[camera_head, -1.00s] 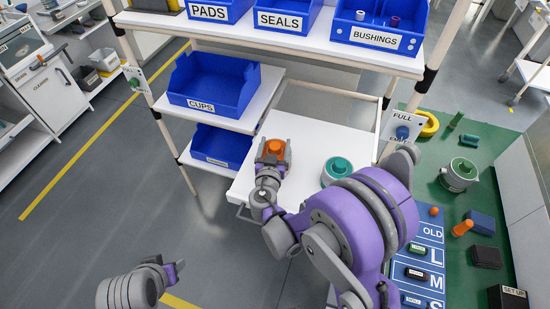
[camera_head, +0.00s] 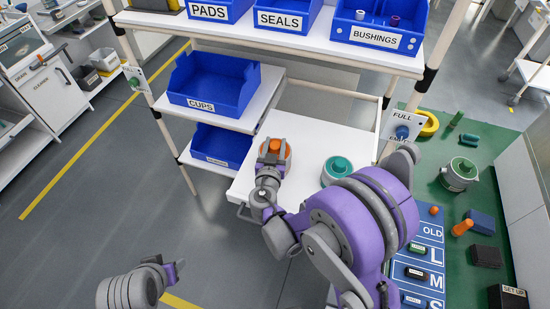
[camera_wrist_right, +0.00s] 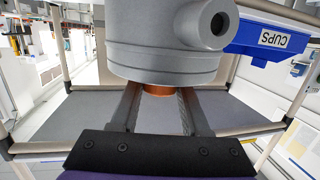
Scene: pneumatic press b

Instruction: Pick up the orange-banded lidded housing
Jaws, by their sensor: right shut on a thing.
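The orange-banded lidded housing (camera_wrist_right: 168,45) is a grey round body with a dark side port and an orange part between my fingers. In the head view its orange top (camera_head: 283,150) shows above the white pull-out shelf (camera_head: 312,140). My right gripper (camera_head: 272,155) is shut on the orange part, its two fingers on either side of it in the wrist view (camera_wrist_right: 158,100). Whether the housing touches the shelf is unclear. My left gripper (camera_head: 172,270) is at the lower left, away from the shelf; its jaws are not clear.
A similar housing with a teal top (camera_head: 337,168) stands to the right on the shelf. A blue CUPS bin (camera_head: 213,82) and a lower blue bin (camera_head: 217,147) are at left. A green bench (camera_head: 455,215) with parts lies right. Rack posts flank the shelf.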

